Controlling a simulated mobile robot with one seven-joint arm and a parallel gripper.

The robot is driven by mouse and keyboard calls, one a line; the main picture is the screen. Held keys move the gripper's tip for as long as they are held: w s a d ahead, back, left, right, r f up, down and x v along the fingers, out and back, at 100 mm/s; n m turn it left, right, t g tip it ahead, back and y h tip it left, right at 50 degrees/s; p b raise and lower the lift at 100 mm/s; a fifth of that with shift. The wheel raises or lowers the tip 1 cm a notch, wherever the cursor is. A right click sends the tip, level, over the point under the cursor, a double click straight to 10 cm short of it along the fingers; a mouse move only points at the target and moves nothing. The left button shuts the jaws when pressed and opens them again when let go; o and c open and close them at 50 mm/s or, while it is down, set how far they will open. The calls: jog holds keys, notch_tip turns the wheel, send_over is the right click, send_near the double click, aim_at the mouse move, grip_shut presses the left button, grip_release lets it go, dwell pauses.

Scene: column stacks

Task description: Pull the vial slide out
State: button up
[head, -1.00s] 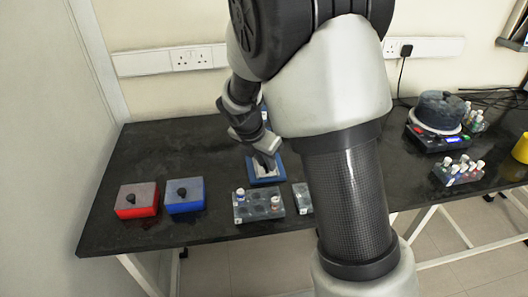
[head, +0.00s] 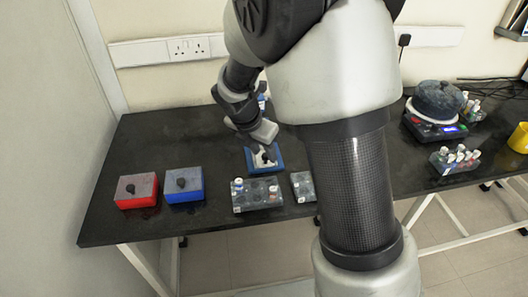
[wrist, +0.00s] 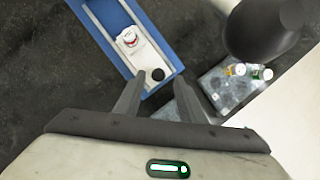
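The vial slide (wrist: 142,58) is a pale strip lying in a blue frame (wrist: 169,60). It carries a white-capped vial (wrist: 128,38) and a round black knob (wrist: 158,74) near its end. In the head view the blue frame (head: 250,163) stands mid-table with the dark knob (head: 265,157) showing. My gripper (wrist: 160,80) is open and empty. In the wrist view its two fingertips appear on either side of the knob, with a gap on both sides. In the head view my gripper is above and behind the knob, apart from it; its fingertips are hard to see there.
A grey vial rack (head: 258,195) stands just in front of the blue frame, with a smaller block (head: 303,186) beside it. Red (head: 136,191) and blue (head: 184,186) knobbed boxes stand left. A round device (head: 437,103) and another vial rack (head: 455,160) stand right. The left rear table is clear.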

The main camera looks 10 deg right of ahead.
jog(key=p+v, duration=0.3)
jog(key=v, duration=1.3)
jog(key=shift+p, duration=0.3)
jog(key=s+d+r+m+t+y, duration=0.1)
jog(key=s+d+r+m, duration=0.2)
jog(key=s+m, duration=0.5)
jog(key=s+d+r+m+t+y, duration=0.15)
jog(key=s+m, duration=0.35)
jog(key=m, duration=0.5)
jog(key=s+d+r+m+y, duration=0.1)
jog(key=s+d+r+m, duration=0.2)
jog(key=s+m, duration=0.5)
notch_tip(320, 180, up, 15)
jog(key=w+m+p, duration=0.1)
jog(key=p, duration=1.4)
jog(key=shift+r, duration=0.2)
jog(key=shift+w+d, duration=0.15)
